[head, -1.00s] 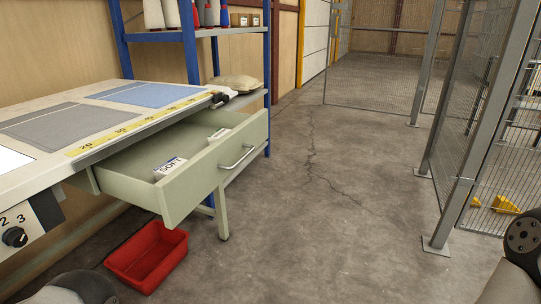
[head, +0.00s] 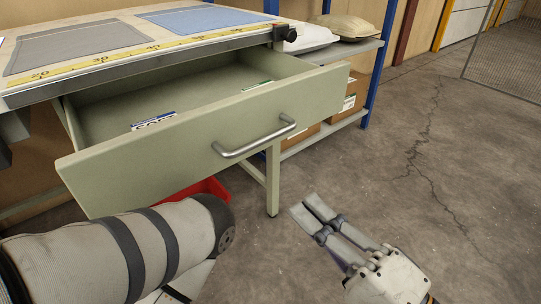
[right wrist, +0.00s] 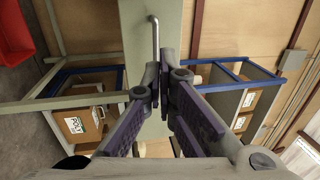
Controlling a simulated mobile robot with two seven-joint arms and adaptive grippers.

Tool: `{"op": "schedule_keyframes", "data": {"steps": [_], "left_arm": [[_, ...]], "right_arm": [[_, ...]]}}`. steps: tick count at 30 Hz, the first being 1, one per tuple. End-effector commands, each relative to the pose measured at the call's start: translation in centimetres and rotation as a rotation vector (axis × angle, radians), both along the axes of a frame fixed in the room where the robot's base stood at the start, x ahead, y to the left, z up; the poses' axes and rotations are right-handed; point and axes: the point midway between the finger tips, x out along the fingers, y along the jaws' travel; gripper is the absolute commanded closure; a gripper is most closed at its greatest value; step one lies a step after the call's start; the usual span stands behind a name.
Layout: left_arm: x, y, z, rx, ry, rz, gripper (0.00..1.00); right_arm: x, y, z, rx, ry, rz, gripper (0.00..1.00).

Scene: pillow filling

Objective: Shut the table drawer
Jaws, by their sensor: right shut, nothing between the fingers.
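The pale green table drawer (head: 120,178) is pulled well out from under the worktable (head: 60,90) in the head view. Its metal bar handle (head: 254,141) is on the front panel. The handle also shows in the right wrist view (right wrist: 155,45), just beyond my fingers. My right gripper (head: 303,209) is shut and empty, to the right of and below the handle, apart from it in the head view. It also shows in the right wrist view (right wrist: 160,82), pointing toward the drawer front. My left arm enters at lower left; its gripper is not in view.
Labelled packets (head: 153,121) lie inside the drawer. A red bin (head: 203,188) sits on the floor below it, partly hidden by my left arm. A shelf with blue posts (head: 378,75) holds sacks (head: 340,27) at the back. The concrete floor at right is clear.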

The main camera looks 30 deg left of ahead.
Motion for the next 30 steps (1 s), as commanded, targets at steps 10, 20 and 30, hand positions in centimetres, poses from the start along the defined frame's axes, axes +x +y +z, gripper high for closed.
{"op": "schedule_keyframes", "data": {"steps": [10, 20, 30], "left_arm": [[0.0, 0.0, -0.3, 0.000, 0.002, 0.000, 0.31], [-0.1, 0.0, -0.5, 0.000, 0.004, 0.000, 0.31], [-0.1, 0.0, -0.5, 0.000, 0.004, 0.000, 0.31]], "right_arm": [[2.4, 7.1, 1.3, -0.001, -0.001, 0.001, 1.00], [3.6, 10.3, 1.9, -0.004, 0.002, -0.001, 1.00], [3.7, 10.4, 1.9, -0.004, 0.001, -0.002, 1.00]]}}
